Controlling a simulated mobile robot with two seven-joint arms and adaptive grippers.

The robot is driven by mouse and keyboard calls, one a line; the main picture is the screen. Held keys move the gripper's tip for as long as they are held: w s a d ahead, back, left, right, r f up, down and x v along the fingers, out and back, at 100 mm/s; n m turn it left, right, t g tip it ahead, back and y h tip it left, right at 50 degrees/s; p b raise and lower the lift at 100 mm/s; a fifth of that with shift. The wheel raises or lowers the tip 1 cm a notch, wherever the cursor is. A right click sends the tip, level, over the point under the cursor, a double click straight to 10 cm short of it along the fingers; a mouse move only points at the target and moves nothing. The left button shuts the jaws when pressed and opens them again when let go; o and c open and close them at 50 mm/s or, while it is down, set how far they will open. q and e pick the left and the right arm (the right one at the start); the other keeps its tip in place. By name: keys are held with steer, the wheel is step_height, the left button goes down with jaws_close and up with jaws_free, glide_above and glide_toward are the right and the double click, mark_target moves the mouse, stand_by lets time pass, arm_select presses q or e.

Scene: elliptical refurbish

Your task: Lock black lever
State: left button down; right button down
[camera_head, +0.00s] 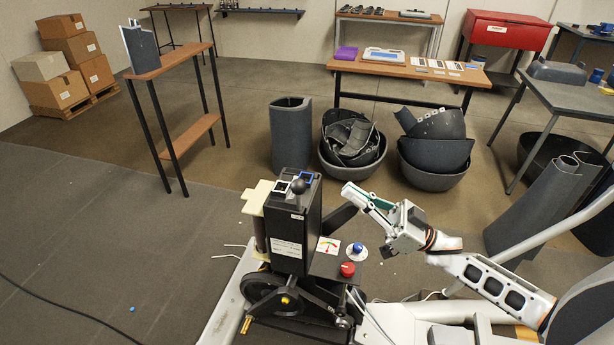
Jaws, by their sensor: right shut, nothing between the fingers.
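A black box-shaped machine (285,225) stands in front of me. A black ball knob (298,186) sits on its top, beside blue-and-white parts. A flat black lever-like piece (338,218) sticks out from its right side, angled up to the right. I cannot tell for sure which of these is the black lever. My right gripper (350,192) reaches in from the right, its fingers shut and empty, pointing up-left. In the picture its fingertips are just above the flat black piece; I cannot tell whether they touch it. My left gripper is out of view.
A red button (347,269), a blue knob (358,248) and a small gauge (328,246) are at the machine's right side. A black wheel (272,296) is below. Dark bins (436,180) and a table (410,72) stand behind.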

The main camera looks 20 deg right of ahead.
step_height(320, 180, up, 6)
steer(key=p, duration=0.3)
glide_above(299, 191)
steer(key=d, duration=0.3)
step_height(299, 191, down, 5)
steer(key=shift+a+r+b, duration=0.1)
steer(key=shift+b, duration=0.5)
step_height(299, 191, down, 3)
steer(key=shift+f+b, duration=0.15)
steer(key=shift+b, duration=0.85)
